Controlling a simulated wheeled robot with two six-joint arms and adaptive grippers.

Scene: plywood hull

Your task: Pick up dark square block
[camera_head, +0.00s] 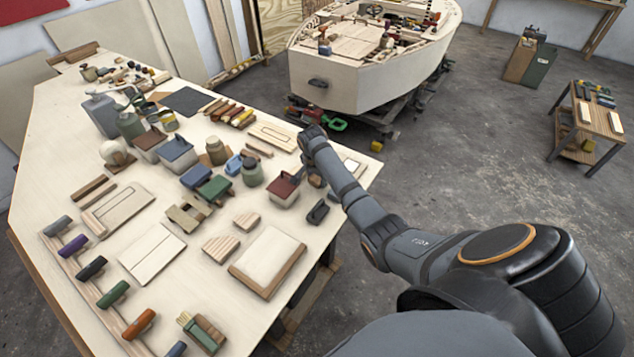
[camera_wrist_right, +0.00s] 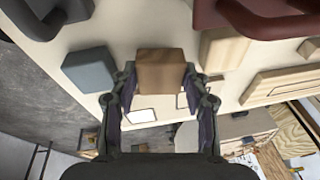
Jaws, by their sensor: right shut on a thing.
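My right gripper (camera_head: 316,178) is over the right edge of the workbench. In the right wrist view the right gripper (camera_wrist_right: 161,82) is shut on a brown square wooden block (camera_wrist_right: 162,74), with one finger on each side. A dark grey block-like piece (camera_head: 318,211) lies on the bench just below the gripper in the head view; a dark grey block (camera_wrist_right: 90,69) also shows left of the fingers in the wrist view. My left gripper is not in view.
The workbench (camera_head: 215,262) is crowded with jars, tools and wooden pieces. A pale board in a wooden frame (camera_head: 268,260) lies near its front right edge. A plywood hull (camera_head: 345,85) stands behind.

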